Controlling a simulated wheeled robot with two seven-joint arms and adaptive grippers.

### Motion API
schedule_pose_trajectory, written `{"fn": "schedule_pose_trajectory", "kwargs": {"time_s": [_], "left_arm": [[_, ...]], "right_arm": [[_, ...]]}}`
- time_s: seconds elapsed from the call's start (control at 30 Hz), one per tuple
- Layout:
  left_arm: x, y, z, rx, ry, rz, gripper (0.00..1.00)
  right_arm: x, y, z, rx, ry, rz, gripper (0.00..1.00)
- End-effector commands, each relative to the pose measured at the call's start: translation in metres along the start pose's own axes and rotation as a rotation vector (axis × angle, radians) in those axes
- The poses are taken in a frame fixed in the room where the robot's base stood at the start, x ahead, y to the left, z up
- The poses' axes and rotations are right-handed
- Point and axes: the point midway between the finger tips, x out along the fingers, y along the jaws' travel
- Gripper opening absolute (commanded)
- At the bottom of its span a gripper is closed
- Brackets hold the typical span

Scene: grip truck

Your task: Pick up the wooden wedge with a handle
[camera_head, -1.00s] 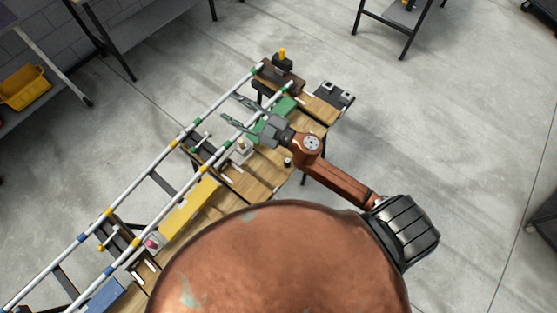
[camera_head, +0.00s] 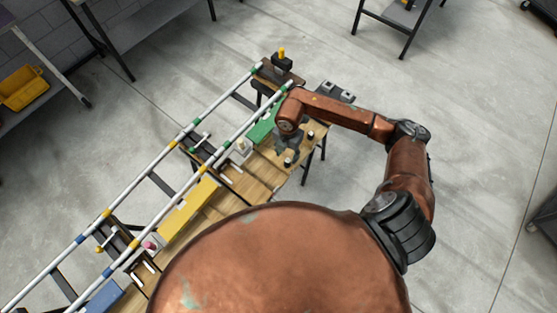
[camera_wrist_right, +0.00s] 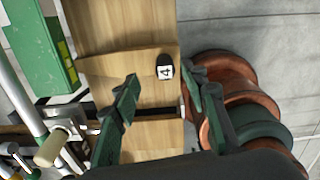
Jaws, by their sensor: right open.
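I cannot clearly make out a wooden wedge with a handle. A cream, rounded knob or handle (camera_head: 241,146) stands on a pale mount beside the rails; a cream cylinder (camera_wrist_right: 52,148) shows at lower left in the right wrist view. My right gripper (camera_head: 288,148) points down over the wooden bench top, partly hidden by its own arm. In the right wrist view its green fingers (camera_wrist_right: 161,75) are spread wide and hold nothing. A small black marker with a white "4" label (camera_wrist_right: 166,67) shows between the fingertips. My left gripper is not in view.
The wooden bench (camera_head: 231,190) runs diagonally beside long white rails (camera_head: 148,222). A green block (camera_head: 262,127) and a yellow block (camera_head: 188,211) lie along it. A dark block with a yellow knob (camera_head: 282,61) is at the far end.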

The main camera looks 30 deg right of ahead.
Motion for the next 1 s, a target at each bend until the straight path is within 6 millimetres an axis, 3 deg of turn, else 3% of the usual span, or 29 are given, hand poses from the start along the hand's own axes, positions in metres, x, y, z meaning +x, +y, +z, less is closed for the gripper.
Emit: {"fn": "schedule_pose_trajectory", "kwargs": {"time_s": [0.5,0.7,1.0], "left_arm": [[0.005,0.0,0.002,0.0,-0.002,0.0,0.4],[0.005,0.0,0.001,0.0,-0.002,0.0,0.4],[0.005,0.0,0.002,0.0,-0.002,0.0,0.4]], "right_arm": [[0.057,-0.006,-0.002,-0.002,0.004,0.002,0.4],[0.057,-0.006,-0.002,-0.003,0.004,0.003,0.4],[0.057,-0.006,-0.002,-0.003,0.004,0.003,0.2]]}}
